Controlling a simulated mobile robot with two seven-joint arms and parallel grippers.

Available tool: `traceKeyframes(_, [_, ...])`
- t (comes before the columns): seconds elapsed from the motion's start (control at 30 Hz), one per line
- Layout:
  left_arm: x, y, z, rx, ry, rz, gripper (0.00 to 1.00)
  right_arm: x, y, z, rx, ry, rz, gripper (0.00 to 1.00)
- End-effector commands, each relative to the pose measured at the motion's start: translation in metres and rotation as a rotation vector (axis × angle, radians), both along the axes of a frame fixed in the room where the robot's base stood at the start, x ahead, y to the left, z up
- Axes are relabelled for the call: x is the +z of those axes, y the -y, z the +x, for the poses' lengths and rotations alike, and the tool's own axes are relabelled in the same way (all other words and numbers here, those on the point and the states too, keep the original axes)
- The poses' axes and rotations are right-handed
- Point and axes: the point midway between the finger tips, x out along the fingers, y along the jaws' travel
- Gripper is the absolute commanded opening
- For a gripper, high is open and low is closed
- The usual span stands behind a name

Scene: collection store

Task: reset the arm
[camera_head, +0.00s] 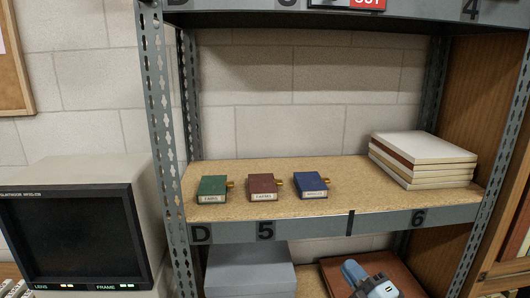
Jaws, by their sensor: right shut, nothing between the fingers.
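My right gripper (354,270) shows low in the picture, right of centre. It is shut and empty, below the shelf edge and in front of a brown flat thing on the lower level. My left gripper is not in view. A green box (212,189), a dark red box (263,187) and a blue box (311,184) lie in a row on the shelf, each with a pale label on its front and a brass-coloured bit at its right side. My right gripper is apart from all of them.
The chipboard shelf (350,188) has a grey front edge marked D, 5 and 6. A stack of several white books (422,160) lies at its right. Perforated uprights (160,130) bound it. A grey box (248,272) sits below. A monitor (72,235) stands at the left.

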Motion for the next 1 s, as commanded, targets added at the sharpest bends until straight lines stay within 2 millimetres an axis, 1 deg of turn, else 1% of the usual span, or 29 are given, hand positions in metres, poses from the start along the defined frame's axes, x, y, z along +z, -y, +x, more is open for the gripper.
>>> traceKeyframes(0.03, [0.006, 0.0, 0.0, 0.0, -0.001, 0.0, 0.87, -0.032, 0.002, -0.017, -0.013, -0.133, 0.102, 0.0])
traceKeyframes(0.07, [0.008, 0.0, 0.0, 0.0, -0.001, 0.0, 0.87, -0.051, 0.004, -0.026, -0.023, -0.208, 0.161, 0.0])
traceKeyframes(0.1, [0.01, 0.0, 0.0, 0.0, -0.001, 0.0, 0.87, -0.075, 0.006, -0.04, -0.039, -0.307, 0.24, 0.0])
traceKeyframes(0.17, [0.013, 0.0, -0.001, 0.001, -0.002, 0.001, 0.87, -0.11, 0.009, -0.065, -0.067, -0.455, 0.36, 0.0])
traceKeyframes(0.2, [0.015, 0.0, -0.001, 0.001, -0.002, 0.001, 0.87, -0.133, 0.01, -0.083, -0.09, -0.554, 0.44, 0.0])
traceKeyframes(0.27, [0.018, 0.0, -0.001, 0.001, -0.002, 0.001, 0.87, -0.166, 0.011, -0.113, -0.128, -0.696, 0.556, 0.0])
traceKeyframes(0.3, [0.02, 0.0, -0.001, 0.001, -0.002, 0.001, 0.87, -0.186, 0.012, -0.134, -0.156, -0.787, 0.63, 0.0])
traceKeyframes(0.37, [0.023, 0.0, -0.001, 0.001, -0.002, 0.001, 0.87, -0.211, 0.012, -0.165, -0.198, -0.907, 0.731, 0.0])
traceKeyframes(0.4, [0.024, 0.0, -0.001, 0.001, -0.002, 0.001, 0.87, -0.226, 0.011, -0.184, -0.225, -0.977, 0.789, 0.0])
traceKeyframes(0.43, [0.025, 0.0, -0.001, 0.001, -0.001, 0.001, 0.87, -0.235, 0.011, -0.197, -0.244, -1.024, 0.83, 0.0])
traceKeyframes(0.5, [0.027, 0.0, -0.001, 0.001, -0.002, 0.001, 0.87, -0.251, 0.009, -0.223, -0.282, -1.111, 0.905, 0.0])
traceKeyframes(0.6, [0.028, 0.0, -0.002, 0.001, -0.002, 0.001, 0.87, -0.265, 0.008, -0.247, -0.319, -1.189, 0.976, 0.0])
traceKeyframes(0.63, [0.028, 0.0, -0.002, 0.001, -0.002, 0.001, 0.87, -0.267, 0.008, -0.252, -0.325, -1.202, 0.988, 0.0])
traceKeyframes(0.7, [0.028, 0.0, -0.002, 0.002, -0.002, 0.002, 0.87, -0.27, 0.007, -0.258, -0.335, -1.221, 1.005, 0.0])
traceKeyframes(1.0, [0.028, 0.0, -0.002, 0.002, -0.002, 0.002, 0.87, -0.27, 0.007, -0.258, -0.335, -1.221, 1.005, 0.0])
